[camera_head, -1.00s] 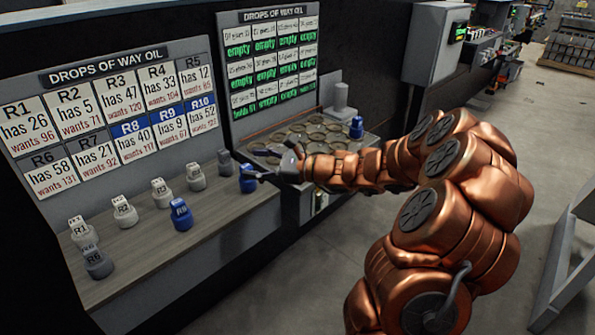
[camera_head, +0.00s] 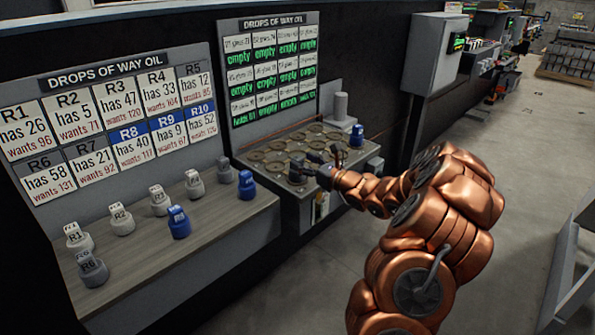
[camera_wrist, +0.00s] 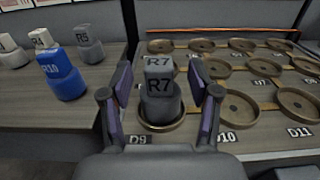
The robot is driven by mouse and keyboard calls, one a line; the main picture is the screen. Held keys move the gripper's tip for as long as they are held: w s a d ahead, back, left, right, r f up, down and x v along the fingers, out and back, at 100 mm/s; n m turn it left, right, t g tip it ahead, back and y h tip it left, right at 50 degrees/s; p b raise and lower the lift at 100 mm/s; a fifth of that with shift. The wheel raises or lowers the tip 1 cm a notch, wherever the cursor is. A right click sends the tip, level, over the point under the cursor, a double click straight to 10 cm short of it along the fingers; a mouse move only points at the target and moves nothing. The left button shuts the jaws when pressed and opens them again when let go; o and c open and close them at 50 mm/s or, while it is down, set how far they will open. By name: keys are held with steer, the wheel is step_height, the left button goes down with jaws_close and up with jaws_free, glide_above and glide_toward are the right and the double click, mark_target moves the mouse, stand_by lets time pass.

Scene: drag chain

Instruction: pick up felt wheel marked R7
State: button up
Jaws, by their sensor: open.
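The felt wheel marked R7 (camera_wrist: 160,92) shows in the wrist view as a dark grey piece with a paler grey labelled top. It stands upright in the round brass dish marked D9 (camera_wrist: 172,125). My gripper (camera_wrist: 161,78) is open, with one purple-padded finger on each side of R7. Gaps show between R7 and both fingers. In the head view my gripper (camera_head: 318,165) is low over the near left part of the dish tray (camera_head: 348,162), and R7 is hard to make out there.
Blue R10 (camera_wrist: 63,80) and grey R5 (camera_wrist: 88,44) stand on the shelf left of my gripper. Several other wheels stand farther left on the wooden shelf (camera_head: 200,225). Neighbouring dishes look empty. A blue piece (camera_head: 357,136) and a grey cylinder (camera_head: 341,106) are at the tray's far end.

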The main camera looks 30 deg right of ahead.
steer(key=shift+x, duration=1.5)
jaws_close()
